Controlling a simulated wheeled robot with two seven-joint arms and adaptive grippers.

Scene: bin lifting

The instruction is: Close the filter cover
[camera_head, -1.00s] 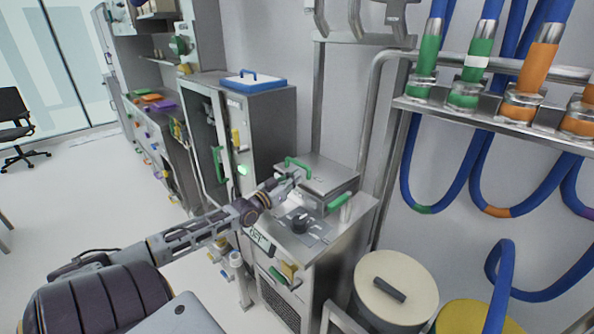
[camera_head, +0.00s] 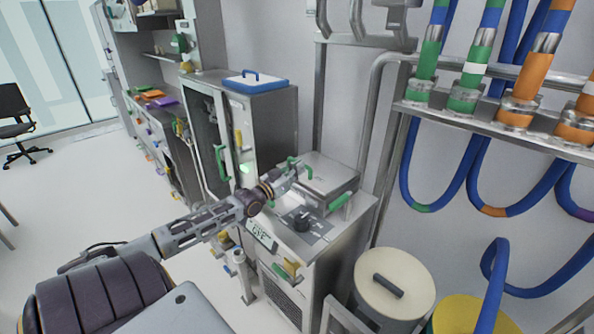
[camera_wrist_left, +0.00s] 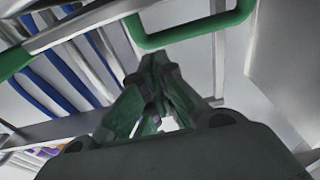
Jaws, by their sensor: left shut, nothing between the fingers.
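The filter cover (camera_head: 328,178) is a flat grey metal lid on the box atop the steel cabinet in the head view. It looks lowered, but I cannot tell whether it is fully shut. It has a green handle (camera_head: 299,166) at its back left and another green handle (camera_head: 339,202) at the front. My left gripper (camera_head: 294,170) is at the left edge of the cover, close to the back-left handle. In the left wrist view, my left gripper (camera_wrist_left: 155,75) is shut and empty, with a green handle (camera_wrist_left: 190,30) just beyond the fingertips. Contact is unclear. My right gripper is out of view.
A taller cabinet with a blue-rimmed lid (camera_head: 255,82) stands behind left. Blue hoses with green and orange connectors (camera_head: 465,90) hang at right. A cream-lidded drum (camera_head: 394,283) stands below them.

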